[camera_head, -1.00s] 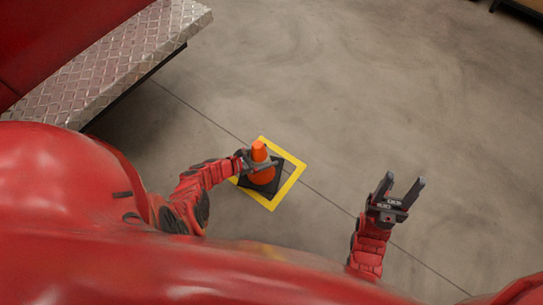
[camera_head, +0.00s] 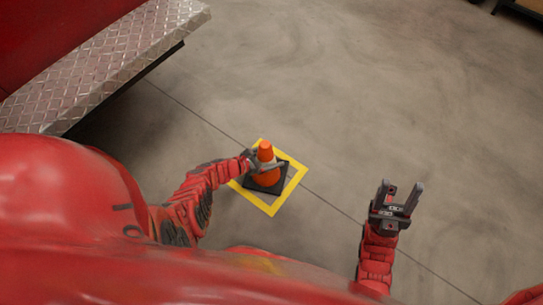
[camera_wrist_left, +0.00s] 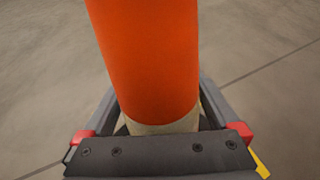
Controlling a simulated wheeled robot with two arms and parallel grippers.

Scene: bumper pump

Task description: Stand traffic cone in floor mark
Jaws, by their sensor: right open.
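The orange traffic cone (camera_head: 266,173) with its black base stands about upright over the yellow square floor mark (camera_head: 291,183). I cannot tell whether the base touches the floor. My left gripper (camera_head: 264,165) is shut on the cone around its body. In the left wrist view the cone (camera_wrist_left: 150,55) fills the space between the fingers; the fingertips are hidden behind it. My right gripper (camera_head: 398,195) is open and empty above the floor to the right.
A metal tread-plate step (camera_head: 105,65) of a red vehicle is at the upper left. A dark-edged object (camera_head: 520,8) is at the top right corner. The concrete floor (camera_head: 400,90) between them is clear.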

